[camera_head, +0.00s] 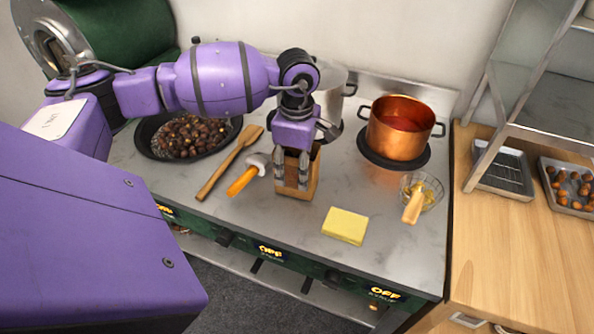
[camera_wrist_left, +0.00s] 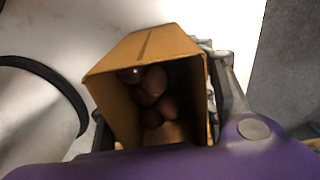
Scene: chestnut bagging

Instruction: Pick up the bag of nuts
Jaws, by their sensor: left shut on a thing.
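The bag of nuts is an open brown paper bag (camera_head: 308,186) on the grey stove top in the head view, near the middle. In the left wrist view the bag (camera_wrist_left: 130,125) is seen from above, with several dark brown nuts (camera_wrist_left: 155,85) inside. My left gripper (camera_head: 292,185) points down over the bag and is shut on it, its fingers along the bag's sides. The bag looks upright. Whether its base touches the stove top is hard to tell. My right gripper is in neither view.
A pan of chestnuts (camera_head: 150,135), a wooden spoon (camera_head: 228,165) and an orange-handled tool (camera_head: 243,180) lie left of the bag. A yellow sponge (camera_head: 345,226), a skimmer (camera_head: 414,207) and a copper pot (camera_head: 398,133) stand right. Wooden counter (camera_head: 520,250) adjoins.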

